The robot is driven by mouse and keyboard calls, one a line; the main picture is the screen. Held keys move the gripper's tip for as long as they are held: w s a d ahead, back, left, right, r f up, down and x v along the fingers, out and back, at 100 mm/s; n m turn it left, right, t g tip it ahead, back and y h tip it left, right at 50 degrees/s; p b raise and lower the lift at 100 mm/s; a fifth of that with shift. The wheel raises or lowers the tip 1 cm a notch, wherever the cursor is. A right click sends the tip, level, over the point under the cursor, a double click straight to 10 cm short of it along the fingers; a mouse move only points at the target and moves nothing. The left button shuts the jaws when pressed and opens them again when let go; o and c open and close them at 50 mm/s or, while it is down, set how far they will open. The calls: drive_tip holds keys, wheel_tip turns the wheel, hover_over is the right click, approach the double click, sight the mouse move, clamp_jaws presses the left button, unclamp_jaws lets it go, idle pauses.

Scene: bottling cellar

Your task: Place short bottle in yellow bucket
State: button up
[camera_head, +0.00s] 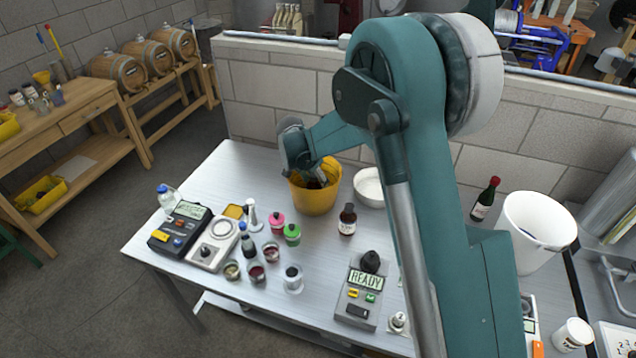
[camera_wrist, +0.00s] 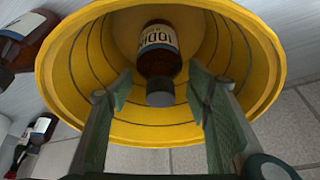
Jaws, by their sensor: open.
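The yellow bucket (camera_head: 314,199) stands upright near the back of the metal table, and its rim and ribbed inner wall fill the wrist view (camera_wrist: 72,75). A short brown bottle (camera_wrist: 160,62) with a pale label and dark cap is inside the bucket, cap towards the wrist camera. My gripper (camera_wrist: 157,92) reaches into the bucket mouth, open, one finger on each side of the bottle with gaps showing. In the head view the arm and bucket wall mostly hide the bottle.
Another brown bottle (camera_head: 347,222) stands right of the bucket, with a white bowl (camera_head: 369,188) behind it. A dark green bottle (camera_head: 485,201) and white bucket (camera_head: 535,230) are farther right. Jars and devices crowd the front left. A block wall (camera_head: 270,100) rises behind.

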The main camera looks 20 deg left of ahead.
sight(312, 187)
drive_tip(key=v, duration=1)
drive_tip(key=shift+f, duration=0.1)
idle(0.4)
drive_tip(key=s+d+r+n, duration=0.1)
drive_tip(key=s+d+r, duration=0.2)
drive_tip(key=d+r, duration=0.55)
drive_tip(key=s+d+r+n+y, duration=0.1)
drive_tip(key=s+d+r, duration=0.3)
drive_tip(key=d, duration=0.9)
drive_tip(key=s+d+r, duration=0.3)
drive_tip(key=d+r, duration=0.3)
drive_tip(key=d, duration=0.4)
drive_tip(key=s+d+f+n+t, duration=0.2)
drive_tip(key=s+d+n+t, duration=0.1)
drive_tip(key=s+d, duration=1.9)
drive_tip(key=s, duration=0.4)
drive_tip(key=shift+d+y, duration=0.15)
drive_tip(key=shift+y, duration=0.25)
